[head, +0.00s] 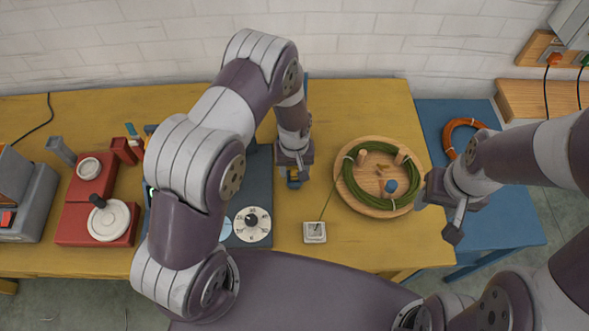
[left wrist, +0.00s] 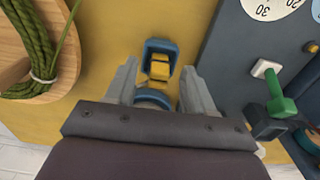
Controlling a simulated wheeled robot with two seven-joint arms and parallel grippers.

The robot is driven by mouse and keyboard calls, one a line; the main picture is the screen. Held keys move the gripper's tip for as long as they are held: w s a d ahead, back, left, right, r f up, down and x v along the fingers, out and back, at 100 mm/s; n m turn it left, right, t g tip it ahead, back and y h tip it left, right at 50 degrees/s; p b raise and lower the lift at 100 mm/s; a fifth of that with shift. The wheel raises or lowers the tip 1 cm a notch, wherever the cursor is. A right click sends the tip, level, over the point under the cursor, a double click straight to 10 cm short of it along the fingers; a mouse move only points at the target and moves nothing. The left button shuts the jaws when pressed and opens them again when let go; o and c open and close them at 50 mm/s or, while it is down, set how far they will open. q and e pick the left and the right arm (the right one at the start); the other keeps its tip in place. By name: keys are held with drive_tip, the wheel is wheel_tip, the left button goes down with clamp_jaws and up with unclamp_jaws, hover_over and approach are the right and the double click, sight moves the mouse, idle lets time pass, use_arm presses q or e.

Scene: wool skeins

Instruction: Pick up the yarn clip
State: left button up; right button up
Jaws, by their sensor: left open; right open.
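A small blue and yellow piece, which looks like the yarn clip (left wrist: 158,70), lies on the yellow table between the open fingers of my left gripper (left wrist: 157,88) in the left wrist view. Its near blue end is partly hidden by the gripper body. In the head view the clip (head: 295,181) shows just under my left gripper (head: 294,172), which points down. I cannot tell whether the fingers touch it. My right gripper (head: 440,212) is open and empty, right of the round wooden board.
The round wooden board (head: 372,206) carries a green yarn coil (head: 350,190) and pegs. A small white square dial (head: 314,232) sits in front. A dark panel with a dial (head: 252,224) stands left of the clip, and a red device (head: 90,185) further left. A blue table (head: 510,215) is at right.

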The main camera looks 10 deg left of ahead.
use_arm(q)
drive_tip(key=shift+s+f, duration=0.1)
drive_tip(key=shift+f, duration=0.55)
drive_tip(key=shift+w+f, duration=0.2)
drive_tip(key=shift+f, duration=0.2)
drive_tip(key=shift+s+r, duration=0.1)
clamp_jaws()
